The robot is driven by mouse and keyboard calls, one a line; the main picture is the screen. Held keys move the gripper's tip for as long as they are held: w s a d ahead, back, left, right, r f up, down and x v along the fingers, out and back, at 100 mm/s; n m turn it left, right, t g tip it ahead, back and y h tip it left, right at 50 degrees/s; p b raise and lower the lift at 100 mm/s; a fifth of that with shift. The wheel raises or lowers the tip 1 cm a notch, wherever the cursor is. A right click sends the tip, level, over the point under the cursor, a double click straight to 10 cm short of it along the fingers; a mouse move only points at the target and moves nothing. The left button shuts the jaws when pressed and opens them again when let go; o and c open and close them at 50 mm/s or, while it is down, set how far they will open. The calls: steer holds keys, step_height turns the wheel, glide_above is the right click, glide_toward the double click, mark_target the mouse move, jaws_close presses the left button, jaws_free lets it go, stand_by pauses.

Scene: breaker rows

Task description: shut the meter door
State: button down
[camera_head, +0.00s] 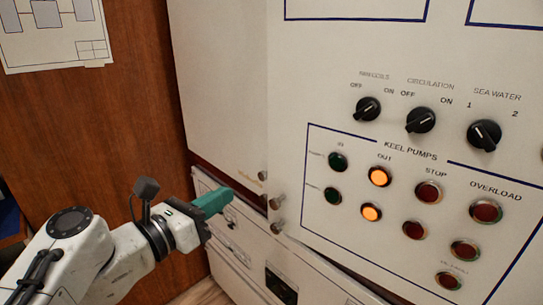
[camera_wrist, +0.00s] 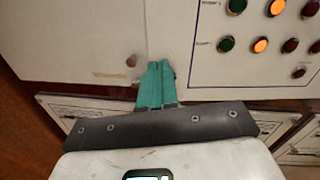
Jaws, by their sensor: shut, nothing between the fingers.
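No meter or readable meter label shows, so I cannot tell for sure which door is the meter door. A plain white door (camera_head: 220,85) stands left of the control panel, with a small knob (camera_head: 262,176) and a faint yellowish label at its lower right corner. It also fills the upper left of the wrist view (camera_wrist: 75,35). Its edge meets the panel's edge; whether it is fully flush I cannot tell. My gripper (camera_head: 226,193) has teal fingers, shut and empty, in front of this door's lower edge. In the wrist view the fingers (camera_wrist: 160,66) point at the seam; contact is unclear.
The white control panel (camera_head: 340,45) carries black rotary switches, lit orange lamps and red and green buttons. Two round knobs (camera_head: 276,214) sit at its lower left edge. Lower cabinet fronts (camera_head: 245,250) run beneath. A wooden wall (camera_head: 120,120) with a drawing stands at left.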

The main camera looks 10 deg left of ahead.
steer(key=m, duration=0.2)
steer(key=p, duration=0.4)
glide_toward(277, 161)
steer(key=x, duration=0.6)
steer(key=shift+w+d, duration=0.25)
steer(key=shift+w, duration=0.05)
steer(key=shift+b, duration=0.3)
